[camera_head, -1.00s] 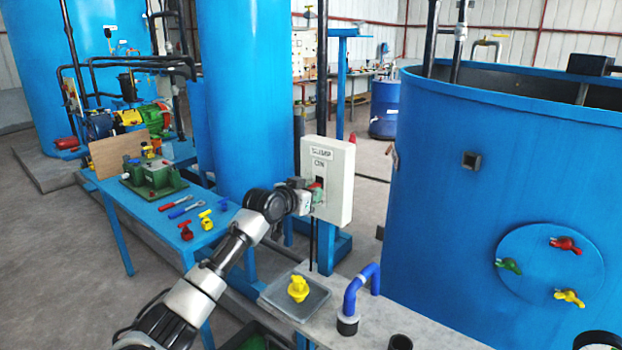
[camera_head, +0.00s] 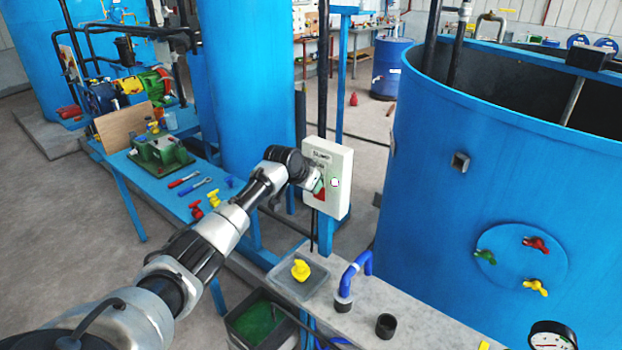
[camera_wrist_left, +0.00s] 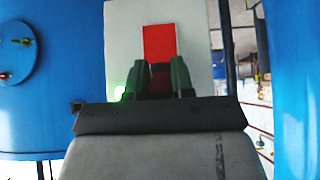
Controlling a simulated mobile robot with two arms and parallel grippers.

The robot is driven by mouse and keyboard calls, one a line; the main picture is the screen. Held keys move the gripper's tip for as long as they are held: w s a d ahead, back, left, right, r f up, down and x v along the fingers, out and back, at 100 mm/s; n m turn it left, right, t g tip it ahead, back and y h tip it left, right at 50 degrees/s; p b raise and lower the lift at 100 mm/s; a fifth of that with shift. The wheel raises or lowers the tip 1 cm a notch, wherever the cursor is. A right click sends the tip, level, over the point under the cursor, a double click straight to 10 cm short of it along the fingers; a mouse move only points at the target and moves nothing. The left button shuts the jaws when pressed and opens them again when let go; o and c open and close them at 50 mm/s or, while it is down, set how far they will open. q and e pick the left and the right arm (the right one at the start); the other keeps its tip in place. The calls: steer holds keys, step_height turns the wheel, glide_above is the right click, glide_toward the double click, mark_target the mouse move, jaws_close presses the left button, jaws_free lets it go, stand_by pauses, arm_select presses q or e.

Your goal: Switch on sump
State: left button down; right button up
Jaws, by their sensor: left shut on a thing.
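The white sump switch box (camera_head: 342,160) is fixed upright on a blue post, with "SUMP" lettering partly hidden by my gripper. My left gripper (camera_head: 318,186) is at its front face, shut on the red switch (camera_head: 319,194). In the left wrist view, the green-sided fingers (camera_wrist_left: 160,78) close around a dark red part in front of a red plate (camera_wrist_left: 159,41) on the box (camera_wrist_left: 190,35). A small pale round light (camera_head: 335,182) shows on the box; a green glow (camera_wrist_left: 119,91) appears beside the fingers in the wrist view. My right gripper is not in view.
A large blue tank (camera_head: 425,190) stands close right of the box. A grey bench (camera_head: 400,295) with a yellow fitting (camera_head: 300,270) and blue pipe (camera_head: 352,275) lies below. A blue table (camera_head: 130,170) with tools is at left.

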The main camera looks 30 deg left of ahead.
arm_select(q)
steer(key=shift+r, duration=0.1)
stand_by(0.4)
steer(key=c, duration=1)
jaws_free()
steer(key=shift+w, duration=0.1)
steer(key=shift+o, duration=0.2)
steer(key=b+v, duration=0.2)
steer(key=v, duration=0.8)
steer(key=shift+s+r+b, duration=0.25)
steer(key=shift+r+b, duration=0.05)
steer(key=shift+r, duration=0.05)
